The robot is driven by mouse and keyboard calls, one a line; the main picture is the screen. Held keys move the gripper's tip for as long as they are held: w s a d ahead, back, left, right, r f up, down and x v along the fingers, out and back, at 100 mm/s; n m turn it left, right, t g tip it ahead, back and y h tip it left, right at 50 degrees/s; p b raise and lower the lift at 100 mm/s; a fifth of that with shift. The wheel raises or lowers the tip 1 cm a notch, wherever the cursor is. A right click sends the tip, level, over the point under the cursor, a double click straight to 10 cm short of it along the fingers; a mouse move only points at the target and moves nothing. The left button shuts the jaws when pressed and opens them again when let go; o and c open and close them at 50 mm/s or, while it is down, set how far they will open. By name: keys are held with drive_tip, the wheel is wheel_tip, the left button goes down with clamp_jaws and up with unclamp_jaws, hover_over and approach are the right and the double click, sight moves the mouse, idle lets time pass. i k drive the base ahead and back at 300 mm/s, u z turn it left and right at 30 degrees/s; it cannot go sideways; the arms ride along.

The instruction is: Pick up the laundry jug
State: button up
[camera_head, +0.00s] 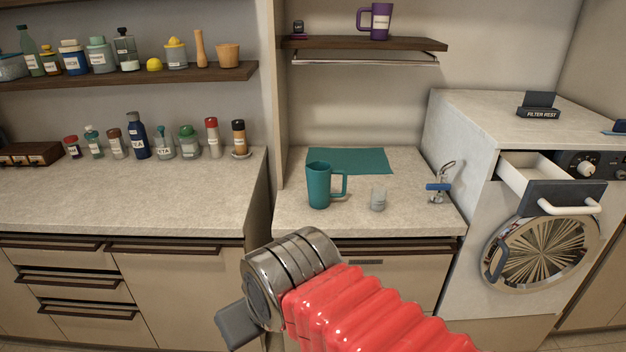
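A teal jug (319,187) with a handle on its right side stands upright on the middle counter. A purple jug (375,21) with a pale label stands upright on the shelf above. The label is too small to read, so I cannot tell which of the two is the laundry jug. My gripper (237,325) shows only as a dark grey part at the end of my red and metal arm, low in front of the counter and apart from both jugs. Its fingers are not clearly visible.
A small clear cup (377,199) stands right of the teal jug, by a blue-handled tap (438,187). A teal mat (347,160) lies behind. The washing machine's detergent drawer (545,180) sticks out at right. Several bottles line the left counter's back; its front (130,203) is clear.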

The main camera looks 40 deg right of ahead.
sight(318, 173)
drive_tip(key=z, duration=0.3)
drive_tip(key=i, duration=1.15)
drive_tip(key=z, duration=0.4)
